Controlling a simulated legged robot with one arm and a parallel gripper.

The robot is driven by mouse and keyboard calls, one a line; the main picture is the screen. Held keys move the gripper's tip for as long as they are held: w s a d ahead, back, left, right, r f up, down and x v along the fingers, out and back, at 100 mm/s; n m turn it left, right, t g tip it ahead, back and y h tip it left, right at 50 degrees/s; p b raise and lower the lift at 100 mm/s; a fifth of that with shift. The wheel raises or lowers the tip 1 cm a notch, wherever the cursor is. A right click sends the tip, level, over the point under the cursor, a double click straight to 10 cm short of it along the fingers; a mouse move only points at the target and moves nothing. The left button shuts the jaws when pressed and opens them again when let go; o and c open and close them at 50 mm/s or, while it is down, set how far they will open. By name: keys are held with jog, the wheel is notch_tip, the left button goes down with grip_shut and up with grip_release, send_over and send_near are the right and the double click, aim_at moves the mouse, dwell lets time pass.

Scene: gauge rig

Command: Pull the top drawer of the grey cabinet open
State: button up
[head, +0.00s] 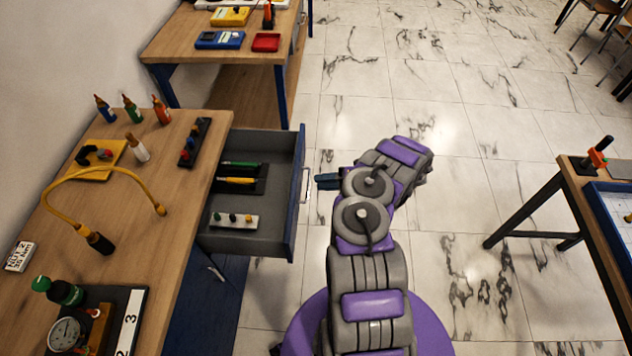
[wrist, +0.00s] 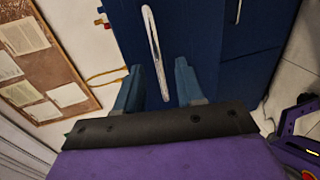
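The top drawer (head: 293,205) is pulled out from under the wooden worktop, showing its grey inside. Its front looks dark blue, as does the cabinet body (head: 205,310), rather than grey. A silver bar handle (head: 305,186) is on the drawer front; it also shows in the wrist view (wrist: 152,40). My gripper (head: 320,181) is just outside the handle, with a small gap in the head view. In the wrist view its two blue fingers (wrist: 158,80) are spread apart, with the lower part of the handle between them. Whether they touch it cannot be told.
The drawer holds a black tray (head: 258,186) with green and yellow tools and a light block (head: 234,220) with small knobs. The worktop (head: 150,210) carries bottles, a gauge and a yellow hose. Another table (head: 560,185) stands at right; marble floor is open between.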

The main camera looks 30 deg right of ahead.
jog(key=p+v, duration=0.1)
jog(key=v, duration=1.3)
jog(key=shift+d+f, duration=0.2)
jog(key=shift+d, duration=0.05)
jog(key=shift+w, duration=0.1)
